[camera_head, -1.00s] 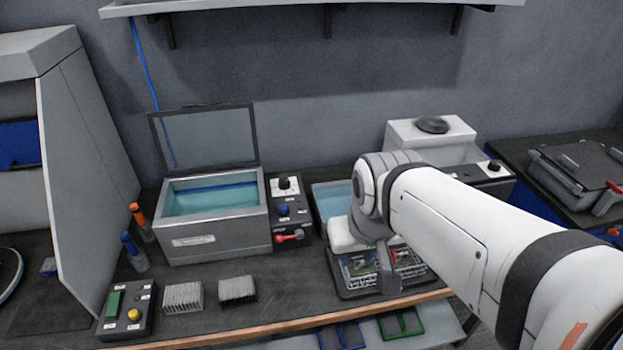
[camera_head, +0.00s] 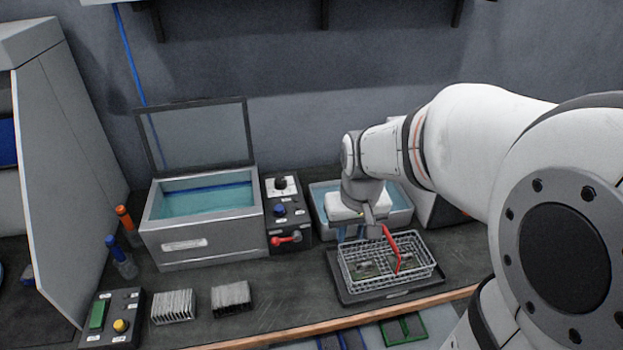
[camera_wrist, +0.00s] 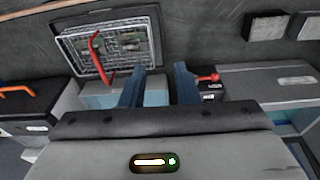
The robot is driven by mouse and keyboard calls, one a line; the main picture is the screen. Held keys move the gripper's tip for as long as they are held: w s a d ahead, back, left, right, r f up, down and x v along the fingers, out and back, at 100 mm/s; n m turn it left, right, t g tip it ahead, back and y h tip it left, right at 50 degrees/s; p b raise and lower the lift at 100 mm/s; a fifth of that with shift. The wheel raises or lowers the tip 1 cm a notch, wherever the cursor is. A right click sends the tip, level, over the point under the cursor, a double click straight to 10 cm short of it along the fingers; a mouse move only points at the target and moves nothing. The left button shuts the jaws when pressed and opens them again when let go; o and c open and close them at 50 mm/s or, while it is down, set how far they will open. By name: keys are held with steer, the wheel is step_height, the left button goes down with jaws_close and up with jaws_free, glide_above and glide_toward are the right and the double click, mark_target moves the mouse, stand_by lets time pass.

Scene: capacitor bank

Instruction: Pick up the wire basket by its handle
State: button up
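The wire basket (camera_head: 422,268) sits on a dark tray (camera_head: 350,297) near the bench's front edge, with green circuit boards inside. Its red handle (camera_head: 389,242) stands up above the mesh. In the wrist view the basket (camera_wrist: 72,50) is at upper left, and the red handle (camera_wrist: 96,55) shows left of both fingers. My gripper (camera_head: 369,232) is above the basket's back left part, beside the handle. In the wrist view my gripper (camera_wrist: 159,82) has its two blue-grey fingers apart with nothing held between them.
A bath of bluish liquid (camera_head: 400,215) lies behind the basket, partly hidden by my arm. A lidded tank (camera_head: 200,240) and a control box with a red lever (camera_head: 288,238) stand left. Two finned blocks (camera_head: 232,298) and a button box (camera_head: 110,318) are at front left.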

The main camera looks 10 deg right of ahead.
steer(key=g+b, duration=0.2)
steer(key=b, duration=0.2)
glide_above(344, 265)
step_height(344, 265, down, 17)
steer(key=shift+r, duration=0.1)
steer(key=shift+d+f, duration=0.1)
steer(key=shift+f, duration=0.25)
step_height(344, 265, down, 8)
steer(key=shift+r+b, duration=0.25)
steer(key=shift+b, duration=0.15)
jaws_close()
steer(key=shift+w+r, duration=0.1)
steer(key=shift+r, duration=0.05)
